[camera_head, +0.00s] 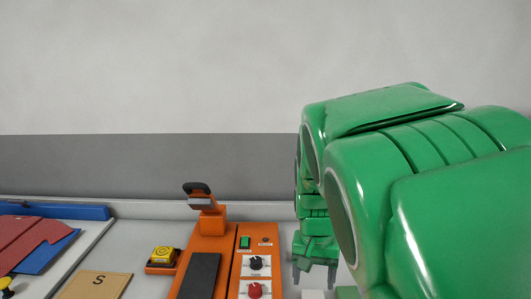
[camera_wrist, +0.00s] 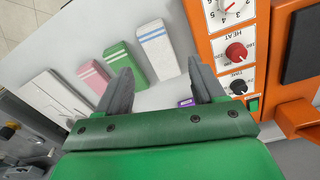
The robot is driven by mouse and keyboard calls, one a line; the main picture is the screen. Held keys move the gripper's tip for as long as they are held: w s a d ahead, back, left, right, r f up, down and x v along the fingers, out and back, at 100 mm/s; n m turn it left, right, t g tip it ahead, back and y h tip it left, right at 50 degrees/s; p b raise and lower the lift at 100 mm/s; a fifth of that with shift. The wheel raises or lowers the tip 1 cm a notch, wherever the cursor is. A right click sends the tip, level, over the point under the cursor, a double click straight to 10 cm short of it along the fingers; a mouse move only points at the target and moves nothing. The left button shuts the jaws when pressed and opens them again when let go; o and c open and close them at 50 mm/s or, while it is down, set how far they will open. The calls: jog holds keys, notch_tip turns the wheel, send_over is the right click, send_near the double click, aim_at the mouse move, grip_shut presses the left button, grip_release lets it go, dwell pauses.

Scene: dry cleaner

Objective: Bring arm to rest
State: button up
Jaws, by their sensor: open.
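My green arm (camera_head: 425,170) fills the right side of the head view, raised over the worktop. My gripper (camera_head: 314,275) points down just right of an orange machine (camera_head: 206,245). Its two grey fingers are apart in the wrist view (camera_wrist: 160,70), with nothing held between them. Beyond the fingertips lie a white block with blue stripes (camera_wrist: 154,50), a green block with a white stripe (camera_wrist: 126,62) and a pink striped block (camera_wrist: 92,75). The arm hides part of the worktop at the right.
The orange machine has a raised black-handled lever (camera_head: 197,189), a red knob (camera_head: 254,290) and a yellow button (camera_head: 163,253). A brown card marked S (camera_head: 95,284) lies left of it. Red and blue folded pieces (camera_head: 30,245) lie further left. A plain wall stands behind.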

jog(key=s+d+n+g, duration=0.1)
jog(key=s+d, duration=0.1)
jog(key=s, duration=1)
jog(key=s+d+n, duration=0.1)
jog(key=s+d, duration=0.1)
jog(key=s, duration=1.1)
jog(key=shift+s+d+n+g, duration=0.15)
jog(key=shift+s+n+g, duration=0.15)
jog(key=shift+n+g, duration=0.1)
dwell(0.5)
